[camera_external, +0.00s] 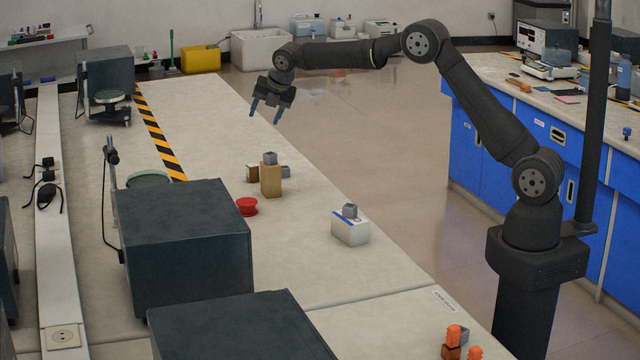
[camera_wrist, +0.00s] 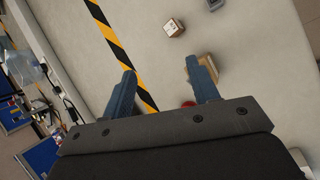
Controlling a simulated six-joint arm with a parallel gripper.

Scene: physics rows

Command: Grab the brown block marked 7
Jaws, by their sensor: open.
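A small brown block (camera_external: 252,173) stands on the pale bench, just left of a taller tan block (camera_external: 270,182). In the wrist view a small brown block with a whitish face (camera_wrist: 174,28) lies near the top; a mark on it is too small to read. The tan block (camera_wrist: 208,66) there is partly hidden by my right-hand finger. My gripper (camera_external: 265,115) is open and empty, high above the far part of the bench and apart from the blocks. Its two blue fingers (camera_wrist: 160,68) are spread in the wrist view.
A grey cube (camera_external: 270,158) rests on the tan block; another grey block (camera_external: 285,172) is beside it. A red round object (camera_external: 247,206), a white box (camera_external: 350,230) and a large dark instrument (camera_external: 185,245) stand nearer. Yellow-black tape (camera_external: 160,135) crosses the bench.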

